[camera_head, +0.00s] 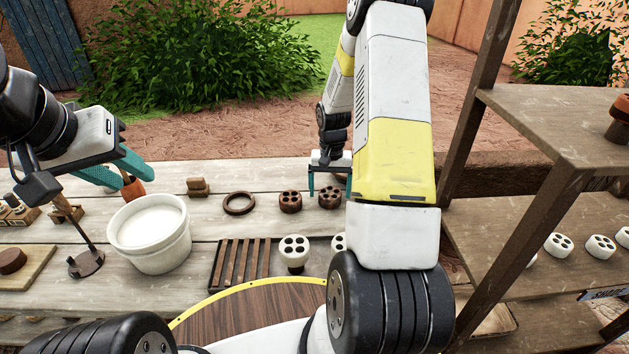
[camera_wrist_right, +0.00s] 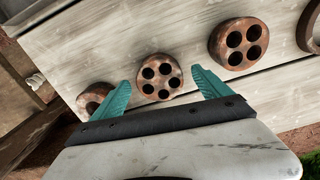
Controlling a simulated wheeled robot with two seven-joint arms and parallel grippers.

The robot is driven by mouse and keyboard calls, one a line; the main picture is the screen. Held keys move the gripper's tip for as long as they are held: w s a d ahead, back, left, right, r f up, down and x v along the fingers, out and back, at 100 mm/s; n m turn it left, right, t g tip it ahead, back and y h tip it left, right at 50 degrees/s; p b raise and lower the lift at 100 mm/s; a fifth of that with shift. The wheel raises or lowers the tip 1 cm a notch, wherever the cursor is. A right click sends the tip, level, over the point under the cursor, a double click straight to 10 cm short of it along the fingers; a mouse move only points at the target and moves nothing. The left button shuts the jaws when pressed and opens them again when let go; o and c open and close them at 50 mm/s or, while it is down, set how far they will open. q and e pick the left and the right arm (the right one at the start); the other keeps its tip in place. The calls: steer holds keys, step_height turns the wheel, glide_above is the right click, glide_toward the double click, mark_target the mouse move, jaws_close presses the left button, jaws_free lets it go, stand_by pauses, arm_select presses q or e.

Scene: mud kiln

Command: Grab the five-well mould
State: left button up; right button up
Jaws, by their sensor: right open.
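The five-well mould is a round brown block with five dark holes, on the table. In the right wrist view the five-well mould (camera_wrist_right: 157,77) lies between the teal fingertips of my right gripper (camera_wrist_right: 168,84). In the head view the five-well mould (camera_head: 329,199) is under my right gripper (camera_head: 330,188), whose fingers are open to either side of it. I cannot tell whether they touch it. My left gripper (camera_head: 134,178) is at the left, above the table, near a small terracotta piece (camera_head: 132,189). Whether it grips that piece is unclear.
A brown four-well mould (camera_wrist_right: 238,44) also shows in the head view (camera_head: 290,202). Another brown round block (camera_wrist_right: 94,98) is partly hidden by a finger. A ring (camera_head: 239,204), a white tub (camera_head: 150,241), a slatted rack (camera_head: 238,264) and pale moulds (camera_head: 293,250) are nearby. Shelves (camera_head: 560,130) stand right.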

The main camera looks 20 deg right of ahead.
steer(key=shift+f, duration=0.35)
steer(key=c, duration=1.6)
steer(key=shift+c, duration=0.6)
steer(key=shift+r, duration=0.15)
